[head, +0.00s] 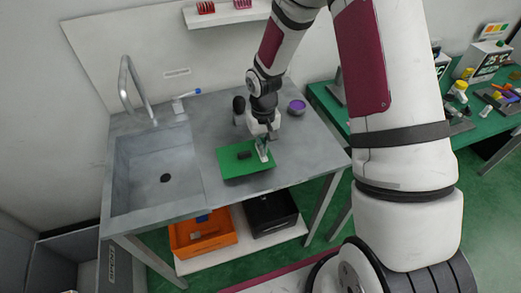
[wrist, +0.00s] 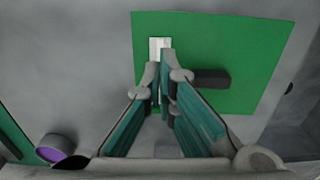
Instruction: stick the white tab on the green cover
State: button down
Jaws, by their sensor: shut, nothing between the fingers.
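The green cover (head: 232,168) lies flat on the grey counter; it also shows in the wrist view (wrist: 225,40). The white tab (wrist: 158,44) is on the cover near its left edge in the wrist view, just beyond my fingertips. My gripper (wrist: 161,65) is shut and empty, with its tips over the cover right beside the tab. I cannot tell whether the tips touch the tab or the cover. In the head view my gripper (head: 263,154) is at the cover's right side and hides the tab. A dark bar (wrist: 212,78) is on the cover to the right of the fingers.
A sink with a tap (head: 128,90) is left of the cover. A purple-topped round container (head: 297,107) and a dark upright object (head: 239,105) stand behind. Orange (head: 205,235) and black (head: 270,212) bins sit below.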

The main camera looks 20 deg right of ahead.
jog(key=shift+f+b, duration=0.35)
jog(key=shift+f, duration=0.7)
dwell(0.7)
dwell(0.4)
jog(key=shift+r+p, duration=1.2)
jog(key=shift+r, duration=2.35)
